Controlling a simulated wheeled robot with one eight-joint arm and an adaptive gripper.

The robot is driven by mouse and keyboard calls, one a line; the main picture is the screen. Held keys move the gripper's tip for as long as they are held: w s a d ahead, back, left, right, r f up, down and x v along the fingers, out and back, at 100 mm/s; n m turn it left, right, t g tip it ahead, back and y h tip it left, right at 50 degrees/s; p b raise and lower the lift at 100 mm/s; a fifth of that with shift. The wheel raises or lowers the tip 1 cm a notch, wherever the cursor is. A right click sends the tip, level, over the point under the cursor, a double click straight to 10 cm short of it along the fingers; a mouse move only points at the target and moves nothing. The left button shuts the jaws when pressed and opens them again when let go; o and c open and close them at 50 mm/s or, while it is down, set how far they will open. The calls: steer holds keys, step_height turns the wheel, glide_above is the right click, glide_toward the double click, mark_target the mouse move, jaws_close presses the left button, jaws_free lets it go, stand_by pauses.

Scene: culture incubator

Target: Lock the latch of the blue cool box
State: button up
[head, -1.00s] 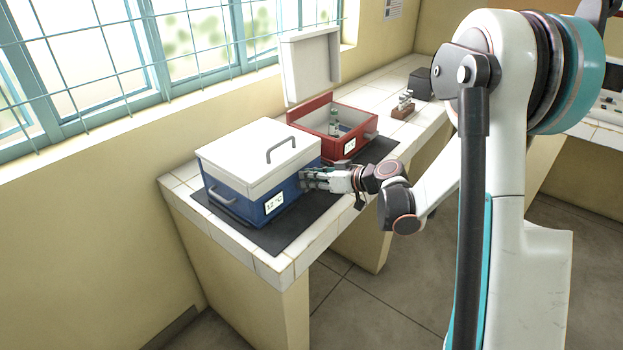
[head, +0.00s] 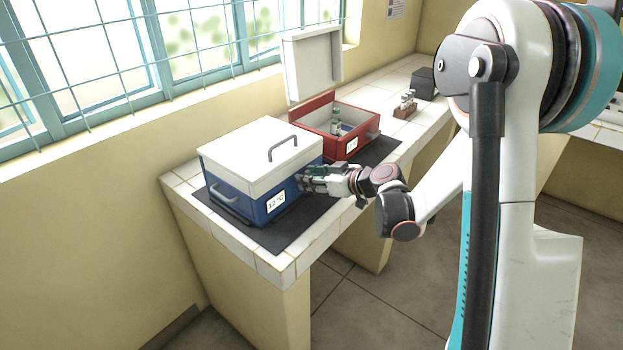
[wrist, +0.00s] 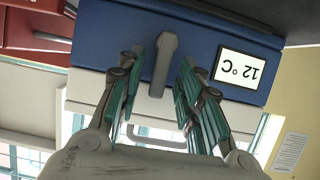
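The blue cool box (head: 235,197) stands on a dark mat with its white lid (head: 250,150) down. A label reading 12 °C is on its front; it also shows upside down in the wrist view (wrist: 240,68). The grey latch (wrist: 163,65) is a short bar on the blue front, its lower end in the wrist view near the lid seam. Whether it is fastened I cannot tell. In the head view my gripper hides the latch. My gripper (head: 304,180) is at the box front; in the wrist view its fingers (wrist: 160,72) are open, one each side of the latch, with visible gaps.
A red box (head: 362,142) with its lid raised and vials inside stands beside the blue box. A small rack (head: 405,108) and a dark block (head: 423,84) are farther along the tiled counter (head: 275,262). A barred window is behind.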

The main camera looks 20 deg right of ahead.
steer(key=v, duration=1.2)
steer(key=s+a+r+m+g+h, duration=0.25)
steer(key=s+a+r+h, duration=0.2)
steer(key=s+a, duration=0.4)
steer(key=s+d+m+h, duration=0.1)
steer(key=s+m, duration=0.1)
steer(key=s, duration=0.6)
steer(key=s+d+m+g+h, duration=0.1)
steer(key=s+m+h, duration=0.1)
steer(key=s, duration=0.5)
steer(key=shift+s+d+r+m, duration=0.2)
steer(key=shift+s+d+m, duration=0.15)
steer(key=shift+s+m, duration=0.1)
steer(key=shift+h, duration=0.25)
